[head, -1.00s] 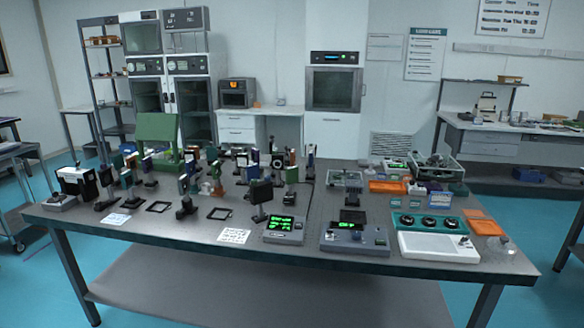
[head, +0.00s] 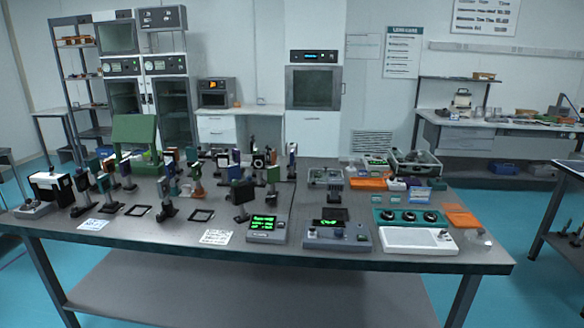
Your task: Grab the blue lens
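Several small upright optics mounts stand on the left half of the dark optical table (head: 155,228). Some of them have blue parts: one mount (head: 82,181) at the left and another (head: 168,160) near the middle of the group. The pieces are small and overlap, so I cannot tell for certain which one is the blue lens. Neither of my grippers shows in the head view.
Two grey control boxes with green displays (head: 266,228) (head: 337,235) and a white device (head: 418,240) line the table's front edge. A green stand (head: 135,135) rises behind the mounts. Orange pads (head: 462,219) and trays crowd the right. Blue floor surrounds the table.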

